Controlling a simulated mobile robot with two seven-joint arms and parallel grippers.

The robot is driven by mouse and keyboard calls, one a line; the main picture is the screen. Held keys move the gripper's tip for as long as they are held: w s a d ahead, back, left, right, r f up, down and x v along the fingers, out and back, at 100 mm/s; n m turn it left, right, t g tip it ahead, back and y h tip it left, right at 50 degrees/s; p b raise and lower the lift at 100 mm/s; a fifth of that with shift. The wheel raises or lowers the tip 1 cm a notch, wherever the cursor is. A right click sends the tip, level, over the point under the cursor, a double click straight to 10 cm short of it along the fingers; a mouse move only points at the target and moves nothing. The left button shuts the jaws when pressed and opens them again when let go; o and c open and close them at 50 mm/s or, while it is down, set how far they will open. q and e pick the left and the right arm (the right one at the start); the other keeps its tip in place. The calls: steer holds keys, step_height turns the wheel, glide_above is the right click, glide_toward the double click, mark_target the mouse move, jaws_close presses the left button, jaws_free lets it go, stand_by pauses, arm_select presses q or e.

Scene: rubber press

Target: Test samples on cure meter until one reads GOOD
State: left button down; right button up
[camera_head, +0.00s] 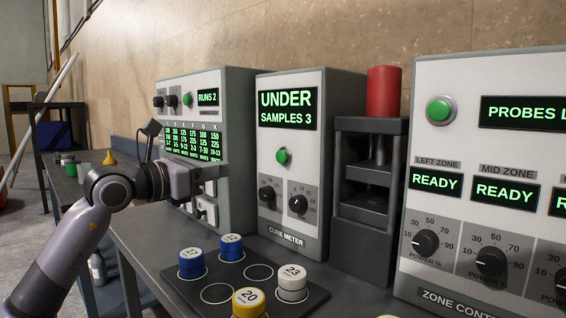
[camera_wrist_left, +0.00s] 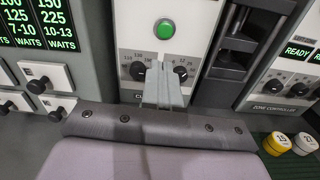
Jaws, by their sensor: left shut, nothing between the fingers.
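The cure meter (camera_head: 310,215) stands at the back middle of the bench. Its display (camera_head: 289,110) reads UNDER, SAMPLES 3. Below it are a green button (camera_head: 283,156) and two dark knobs; the button also shows in the wrist view (camera_wrist_left: 164,29). My left gripper (camera_head: 222,171) is shut and empty, left of the meter's front. In the wrist view its closed fingers (camera_wrist_left: 162,82) cover part of the panel between the knobs. A black tray (camera_head: 180,296) holds two blue samples (camera_head: 191,265) (camera_head: 231,249), a white sample marked 23 (camera_head: 292,285) and a yellow sample marked 20 (camera_head: 249,304). My right gripper is out of view.
A machine reading RUNS 2 (camera_head: 207,97) stands left of the meter. A dark press with a red cylinder (camera_head: 384,92) stands right of it, then the zone controller (camera_head: 480,260) with READY displays. Two tray rings (camera_head: 258,272) (camera_head: 217,293) are empty.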

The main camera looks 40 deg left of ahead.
arm_select(q)
steer(key=shift+s+d+r+n, duration=0.3)
steer(key=shift+s+d+r, duration=0.05)
steer(key=shift+s+d, duration=0.1)
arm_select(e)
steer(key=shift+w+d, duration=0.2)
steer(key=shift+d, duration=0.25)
arm_select(q)
steer(key=shift+w, duration=0.1)
steer(key=p, duration=0.2)
glide_toward(280, 157)
steer(key=w+p, duration=0.4)
steer(key=w, duration=0.1)
steer(key=shift+w+d+r, duration=0.1)
steer(key=shift+d+r, duration=0.05)
steer(key=shift+r, duration=0.05)
steer(key=shift+w+f+p, duration=0.2)
steer(key=shift+w+p, duration=0.15)
steer(key=shift+w, duration=0.45)
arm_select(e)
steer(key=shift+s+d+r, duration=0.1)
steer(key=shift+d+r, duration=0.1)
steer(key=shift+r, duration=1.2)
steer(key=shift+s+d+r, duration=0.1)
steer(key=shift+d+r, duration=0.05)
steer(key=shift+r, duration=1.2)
